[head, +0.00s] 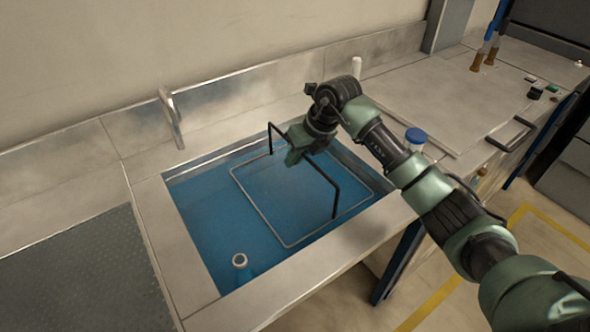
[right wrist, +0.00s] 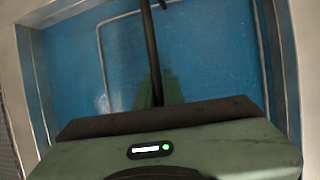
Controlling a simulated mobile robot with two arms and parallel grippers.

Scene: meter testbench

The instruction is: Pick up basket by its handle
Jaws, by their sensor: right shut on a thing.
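The basket (head: 262,214) shows as a thin pale wire rim inside the blue sink, with a black handle (head: 325,175) arching over it. My right gripper (head: 293,157) is at the top bar of the handle and is shut on it. In the right wrist view the dark handle bar (right wrist: 151,50) runs up from between the green fingertips (right wrist: 158,90). Part of the handle's top bar is hidden behind the gripper. The basket's body below the rim is hard to make out against the blue. My left gripper is not in view.
The blue sink (head: 205,235) is set into a steel counter, with a faucet (head: 171,115) behind it.

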